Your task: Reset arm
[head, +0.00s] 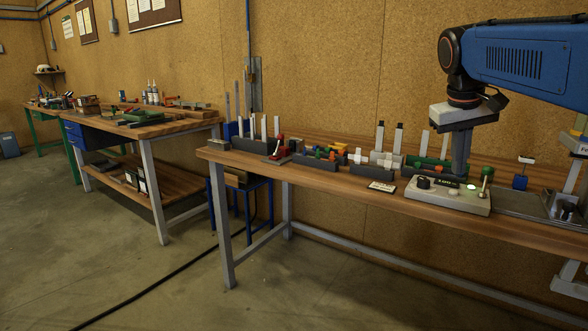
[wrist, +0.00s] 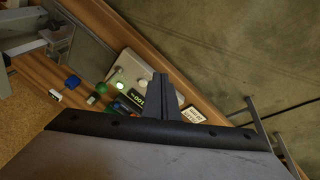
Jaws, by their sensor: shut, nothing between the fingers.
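My gripper (head: 461,168) hangs fingers-down at the right end of the near workbench, under my blue arm. Its two grey fingers are together with nothing between them; they also show closed in the wrist view (wrist: 161,84). In the head view the fingertips appear just behind or over a light grey control box (head: 450,203); I cannot tell the exact gap. The box shows partly behind the fingers in the wrist view (wrist: 127,65).
The wooden bench (head: 330,179) carries dark holders with upright grey pieces, a red-handled clamp (head: 279,147) and a white card (head: 382,187). A grey tray (head: 528,205) lies right of the box. A cork wall stands behind.

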